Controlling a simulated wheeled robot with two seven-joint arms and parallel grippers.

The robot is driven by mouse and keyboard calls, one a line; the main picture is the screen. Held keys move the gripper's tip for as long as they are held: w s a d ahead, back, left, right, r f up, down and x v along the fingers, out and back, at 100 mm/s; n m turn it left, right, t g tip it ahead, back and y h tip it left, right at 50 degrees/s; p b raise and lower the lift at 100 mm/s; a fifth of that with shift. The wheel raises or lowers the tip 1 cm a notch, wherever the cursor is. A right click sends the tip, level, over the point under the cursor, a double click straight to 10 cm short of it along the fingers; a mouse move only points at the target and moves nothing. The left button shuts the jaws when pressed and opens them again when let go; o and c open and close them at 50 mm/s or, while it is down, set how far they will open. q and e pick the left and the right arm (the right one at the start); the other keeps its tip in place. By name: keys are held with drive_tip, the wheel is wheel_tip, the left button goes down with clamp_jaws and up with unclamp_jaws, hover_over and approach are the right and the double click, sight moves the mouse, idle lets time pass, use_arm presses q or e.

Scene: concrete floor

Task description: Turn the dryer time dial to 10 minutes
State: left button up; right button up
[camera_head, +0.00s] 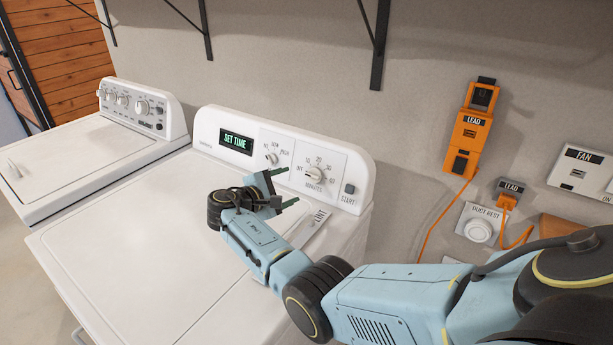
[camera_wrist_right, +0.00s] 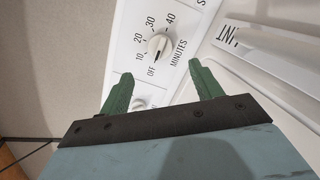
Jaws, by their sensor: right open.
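The dryer time dial (camera_head: 315,175) is a round white knob on the dryer's back panel, with numbers 10 to 40, OFF and MINUTES around it. It also shows in the right wrist view (camera_wrist_right: 158,44), beyond the fingertips. Its pointer looks to be near OFF, but I cannot read it exactly. The dryer display (camera_head: 236,142) reads SET TIME. My right gripper (camera_head: 286,187) is open and empty, just in front of the panel and left of the dial, not touching it. Its green fingers show in the right wrist view (camera_wrist_right: 157,82). My left gripper is not in view.
A smaller heat dial (camera_head: 271,159) sits left of the time dial, and a START button (camera_head: 348,189) sits right of it. The dryer top (camera_head: 130,240) is clear. A washer (camera_head: 75,160) stands at the left.

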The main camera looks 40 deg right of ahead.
sight(311, 177)
drive_tip(key=x, duration=0.4)
drive_tip(key=shift+d+f, duration=0.1)
drive_tip(key=b+x, duration=0.1)
drive_tip(key=x, duration=0.5)
drive_tip(key=shift+w+f, duration=0.1)
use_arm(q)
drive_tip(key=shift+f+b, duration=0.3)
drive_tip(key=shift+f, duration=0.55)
use_arm(e)
drive_tip(key=c, duration=1)
